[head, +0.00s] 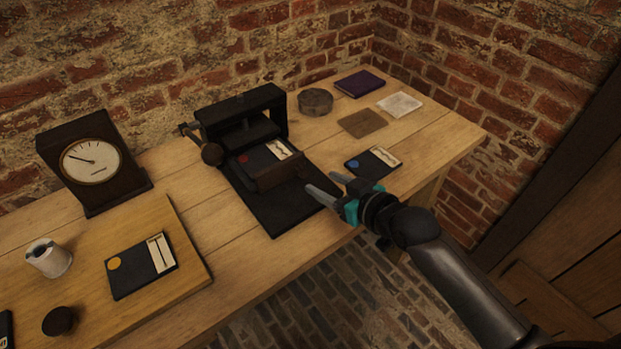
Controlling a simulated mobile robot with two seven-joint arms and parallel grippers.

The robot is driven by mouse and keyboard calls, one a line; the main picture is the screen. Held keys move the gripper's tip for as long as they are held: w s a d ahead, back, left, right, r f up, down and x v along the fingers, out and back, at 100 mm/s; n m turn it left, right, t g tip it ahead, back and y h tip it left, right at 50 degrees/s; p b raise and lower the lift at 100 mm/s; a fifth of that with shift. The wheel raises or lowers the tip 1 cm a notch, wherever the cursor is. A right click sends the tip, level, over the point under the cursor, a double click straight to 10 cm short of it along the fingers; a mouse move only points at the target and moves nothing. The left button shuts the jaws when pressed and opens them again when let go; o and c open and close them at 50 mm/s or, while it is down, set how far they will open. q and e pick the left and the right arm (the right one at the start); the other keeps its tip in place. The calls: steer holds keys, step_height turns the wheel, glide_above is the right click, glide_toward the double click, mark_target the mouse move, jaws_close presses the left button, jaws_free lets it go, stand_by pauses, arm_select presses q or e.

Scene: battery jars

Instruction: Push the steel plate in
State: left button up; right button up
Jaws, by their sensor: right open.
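A black press-like frame (240,112) stands at the back of the table, with a flat black bed (283,216) reaching forward from it. On the bed lies a dark plate with a red dot (256,161) and a pale label, partly under the frame's front. A brown block (283,172) stands across the bed and hides part of this plate. A similar dark plate with a blue dot (372,162) lies on the table to the right. I cannot tell which plate is steel. My right gripper (321,183) is open and empty, just right of the block and above the bed's right edge. My left gripper is out of view.
A wooden board (190,262) at left holds an orange-dot plate (141,265), a white cup (49,257) and a dark knob (59,321). A dial gauge (92,160) stands behind. A round tin (315,101), brown cloth (362,123), white pad (399,104) and purple book (360,83) lie back right.

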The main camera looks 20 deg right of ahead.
mark_target(306, 174)
steer(key=b+x, duration=0.1)
steer(key=x, duration=0.4)
steer(key=shift+w+a+f+b, duration=0.2)
steer(key=shift+w+b, duration=0.1)
steer(key=shift+w, duration=0.1)
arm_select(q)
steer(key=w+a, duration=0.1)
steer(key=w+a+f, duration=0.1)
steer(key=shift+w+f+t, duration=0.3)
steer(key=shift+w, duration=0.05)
arm_select(e)
steer(key=shift+c, duration=0.2)
steer(key=c, duration=0.4)
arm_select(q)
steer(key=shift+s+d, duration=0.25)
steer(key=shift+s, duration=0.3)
arm_select(e)
jaws_close()
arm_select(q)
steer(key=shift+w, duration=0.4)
arm_select(e)
steer(key=shift+w, duration=0.1)
